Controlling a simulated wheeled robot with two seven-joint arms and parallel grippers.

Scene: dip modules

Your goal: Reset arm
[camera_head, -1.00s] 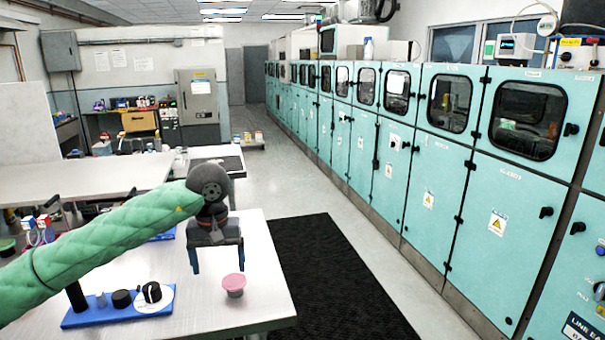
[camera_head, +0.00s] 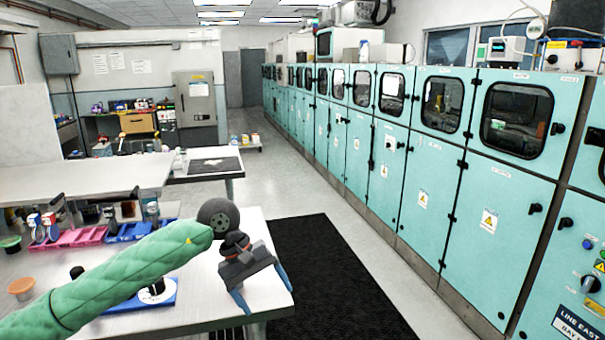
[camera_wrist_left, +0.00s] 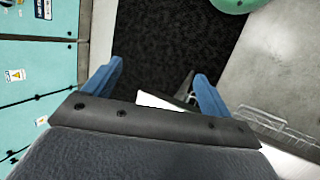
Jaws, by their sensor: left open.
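My left arm in its green padded sleeve reaches in from the lower left of the head view. My left gripper (camera_head: 267,296) is open and empty, tilted, over the right edge of the near white table (camera_head: 220,306). In the left wrist view the blue fingers of the gripper (camera_wrist_left: 159,72) are spread apart with nothing between them, over the black mat (camera_wrist_left: 165,35). My right gripper does not show.
A blue tray (camera_head: 168,303) sits on the near table, partly behind my sleeve. The black floor mat (camera_head: 325,275) is clear. Teal cabinets (camera_head: 405,188) line the right side.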

